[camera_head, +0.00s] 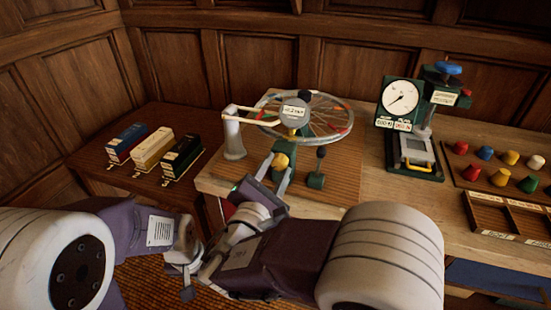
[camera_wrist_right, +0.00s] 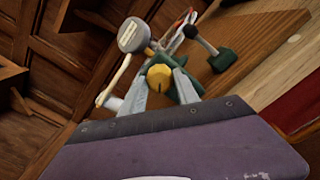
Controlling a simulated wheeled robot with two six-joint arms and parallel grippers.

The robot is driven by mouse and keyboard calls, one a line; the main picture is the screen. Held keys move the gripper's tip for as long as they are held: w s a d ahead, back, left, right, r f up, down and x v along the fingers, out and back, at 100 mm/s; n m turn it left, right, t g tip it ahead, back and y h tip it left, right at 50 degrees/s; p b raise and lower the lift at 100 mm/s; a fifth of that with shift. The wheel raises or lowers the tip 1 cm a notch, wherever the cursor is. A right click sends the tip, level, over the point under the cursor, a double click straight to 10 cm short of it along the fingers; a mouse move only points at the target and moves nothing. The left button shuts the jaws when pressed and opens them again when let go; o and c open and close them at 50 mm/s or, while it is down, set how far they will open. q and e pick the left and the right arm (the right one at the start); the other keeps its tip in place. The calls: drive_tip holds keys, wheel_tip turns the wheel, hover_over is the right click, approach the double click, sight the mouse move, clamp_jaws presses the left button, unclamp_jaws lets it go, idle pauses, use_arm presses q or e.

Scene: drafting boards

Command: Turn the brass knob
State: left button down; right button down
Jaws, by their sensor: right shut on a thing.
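The yellow brass knob (camera_head: 281,160) sits low on the front of the green stand of a spoked wheel device, and it shows round with a dark slot in the right wrist view (camera_wrist_right: 160,77). My right gripper (camera_head: 280,172) has come up to it from the front. In the right wrist view its two pale fingers (camera_wrist_right: 161,88) lie one on each side of the knob, shut on it. The knob's sides are partly hidden by the fingers.
The spoked wheel (camera_head: 335,118) stands over the knob. A pale post (camera_head: 233,135) is at its left, a dark-knobbed lever (camera_head: 318,165) at its right. A dial gauge (camera_head: 400,97) and coloured knobs (camera_head: 500,178) stand farther right. Three boxes (camera_head: 152,148) sit on the left table.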

drive_tip(key=n+p, duration=0.7)
drive_tip(key=p, duration=0.2)
drive_tip(key=shift+r+n, duration=0.2)
drive_tip(key=shift+n, duration=0.2)
drive_tip(key=shift+f+n+p, duration=0.25)
drive_tip(key=shift+n+p, duration=1.15)
drive_tip(key=shift+p, duration=0.05)
drive_tip(key=c, duration=0.9)
unclamp_jaws()
